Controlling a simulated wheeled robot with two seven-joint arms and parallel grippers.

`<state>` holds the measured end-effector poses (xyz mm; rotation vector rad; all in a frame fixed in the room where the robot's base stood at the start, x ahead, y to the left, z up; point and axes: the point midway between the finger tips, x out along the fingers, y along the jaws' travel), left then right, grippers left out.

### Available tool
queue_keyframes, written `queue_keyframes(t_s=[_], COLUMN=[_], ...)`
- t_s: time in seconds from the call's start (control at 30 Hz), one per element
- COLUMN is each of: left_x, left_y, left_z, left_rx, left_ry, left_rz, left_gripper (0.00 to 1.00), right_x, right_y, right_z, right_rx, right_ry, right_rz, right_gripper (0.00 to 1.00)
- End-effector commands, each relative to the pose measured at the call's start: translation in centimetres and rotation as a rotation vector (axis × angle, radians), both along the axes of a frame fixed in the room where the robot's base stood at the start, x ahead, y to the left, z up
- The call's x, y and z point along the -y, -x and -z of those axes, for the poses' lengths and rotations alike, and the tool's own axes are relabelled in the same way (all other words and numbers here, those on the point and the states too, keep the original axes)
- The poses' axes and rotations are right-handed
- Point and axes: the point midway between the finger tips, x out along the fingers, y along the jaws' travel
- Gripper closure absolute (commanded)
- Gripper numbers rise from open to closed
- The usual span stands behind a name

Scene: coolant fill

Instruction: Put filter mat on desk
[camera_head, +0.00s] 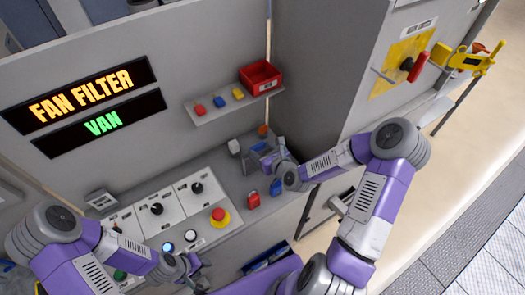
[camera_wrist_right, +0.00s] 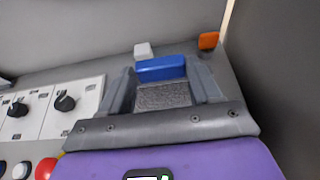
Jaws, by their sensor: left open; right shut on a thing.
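The filter mat appears to be the grey textured pad (camera_wrist_right: 165,95) with a blue block (camera_wrist_right: 160,69) along its far edge, in the right wrist view. It lies between the two dark fingers of my right gripper (camera_wrist_right: 162,82), which is shut on it. In the head view this gripper (camera_head: 264,155) is over the back right of the grey desk (camera_head: 226,180), and the mat is mostly hidden. I cannot tell whether the mat touches the desk. My left gripper (camera_head: 190,266) is open at the front of the control panel, partly hidden by its own arm.
A white block (camera_wrist_right: 143,50) and an orange object (camera_wrist_right: 208,41) stand just beyond the mat. Red (camera_head: 253,201) and blue (camera_head: 276,187) padlock-like items are near the desk's right front. Knobs and a red button (camera_head: 219,215) are left. A shelf with a red bin (camera_head: 260,77) is above.

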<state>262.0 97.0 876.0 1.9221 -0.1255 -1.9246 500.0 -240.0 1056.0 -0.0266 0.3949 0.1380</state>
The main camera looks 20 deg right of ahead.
Motion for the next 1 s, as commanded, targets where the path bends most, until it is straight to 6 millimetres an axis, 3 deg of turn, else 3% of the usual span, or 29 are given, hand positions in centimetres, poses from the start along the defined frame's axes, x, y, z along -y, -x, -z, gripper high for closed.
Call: queue_keyframes(t_s=[0.33, 0.37, 0.5, 1.0], left_x=[0.0, 0.0, 0.0, 0.0], left_y=[0.0, 0.0, 0.0, -0.01], left_z=[0.35, 0.3, 0.23, -0.4], left_rx=[0.0, 0.0, 0.0, 0.0], left_ry=[0.0, 0.0, 0.0, 0.0], left_rz=[0.0, 0.0, 0.0, 0.0], left_gripper=[0.57, 0.57, 0.57, 0.57], right_x=[0.02, 0.02, 0.03, -0.27], right_y=[-0.02, -0.01, -0.02, 0.08], right_z=[0.38, 0.34, 0.25, -0.48], right_rx=[0.001, 0.001, 0.001, 0.0], right_ry=[0.0, 0.0, 0.0, 0.0], right_rz=[0.001, 0.001, 0.001, -0.008], right_gripper=[0.84, 0.34, 0.13, 0.12])
